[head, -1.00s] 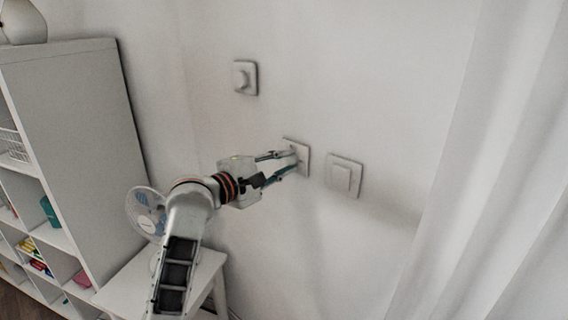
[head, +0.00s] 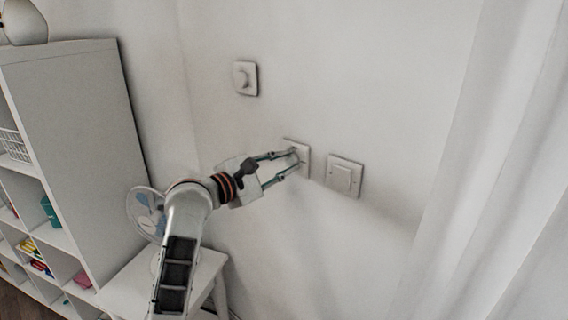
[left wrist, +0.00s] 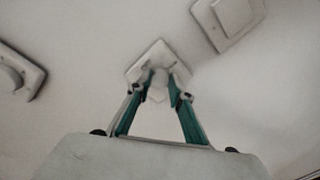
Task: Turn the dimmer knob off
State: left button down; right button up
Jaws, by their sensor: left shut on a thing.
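Three white plates are on the wall. The middle plate (head: 303,149) has a small pale knob (left wrist: 158,86), which shows between my fingertips in the left wrist view and is mostly hidden in the head view. My left gripper (head: 297,158) reaches it from the left and is shut on this knob; it also shows in the left wrist view (left wrist: 161,91). Another plate with a round knob (head: 243,78) is higher up on the left, apart from the gripper. I cannot read any setting on the knobs. My right gripper is not in view.
A flat rocker switch (head: 342,178) is close to the right of the middle plate. A white curtain (head: 480,190) hangs at the right. A white shelf unit (head: 75,130), a small fan (head: 147,213) and a white stool (head: 130,287) are at the left.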

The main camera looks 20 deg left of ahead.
pick_arm(q)
jog(key=c, duration=1.8)
grip_release()
jog(key=shift+s, duration=0.1)
jog(key=v, duration=1.1)
jog(key=shift+s+a+r, duration=0.1)
jog(key=shift+s+a, duration=0.15)
jog(key=shift+s, duration=0.1)
